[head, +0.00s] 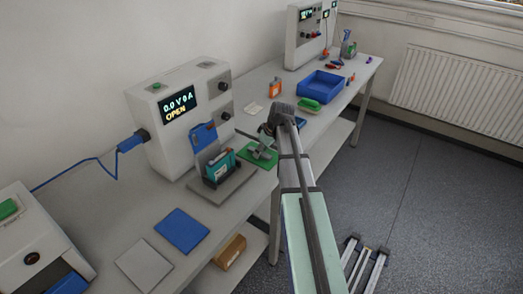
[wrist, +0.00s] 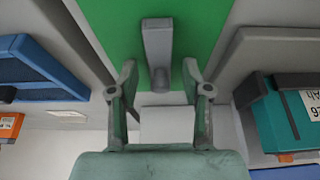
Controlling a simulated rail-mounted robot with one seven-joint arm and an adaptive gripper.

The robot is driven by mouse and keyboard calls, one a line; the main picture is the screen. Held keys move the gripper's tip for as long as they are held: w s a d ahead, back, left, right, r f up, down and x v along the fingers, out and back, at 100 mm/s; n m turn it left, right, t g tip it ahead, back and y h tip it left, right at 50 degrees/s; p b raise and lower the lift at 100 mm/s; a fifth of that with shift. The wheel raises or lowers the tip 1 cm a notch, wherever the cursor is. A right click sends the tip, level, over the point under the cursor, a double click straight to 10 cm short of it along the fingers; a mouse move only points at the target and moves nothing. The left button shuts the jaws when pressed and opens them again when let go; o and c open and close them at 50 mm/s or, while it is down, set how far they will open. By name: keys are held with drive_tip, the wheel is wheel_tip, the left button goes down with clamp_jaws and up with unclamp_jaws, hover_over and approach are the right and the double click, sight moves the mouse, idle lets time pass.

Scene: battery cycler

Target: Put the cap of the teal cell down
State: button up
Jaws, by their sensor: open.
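The teal cell (head: 219,168) stands in a grey holder in front of the cycler in the head view. It shows at the right of the wrist view (wrist: 268,112) with a white label. A green mat (head: 262,160) lies just beyond it. My gripper (wrist: 159,72) is open above this mat, fingers spread and apart. A small grey bar-shaped piece (wrist: 158,42) sits over the green mat between the fingertips, without visible contact. It may be the cap, but I cannot tell for sure. In the head view my gripper (head: 260,142) partly hides this spot.
The cycler (head: 176,125) reads 0.0 V 0 A and OPEN. A blue mat (head: 181,231) and a grey mat (head: 150,264) lie nearer on the table. Farther off are an orange cell (head: 275,88), a blue tray (head: 320,85) and a green item (head: 309,105).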

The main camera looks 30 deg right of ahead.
drive_tip(key=b+v, duration=0.2)
drive_tip(key=v, duration=1)
drive_tip(key=shift+s+d, duration=0.1)
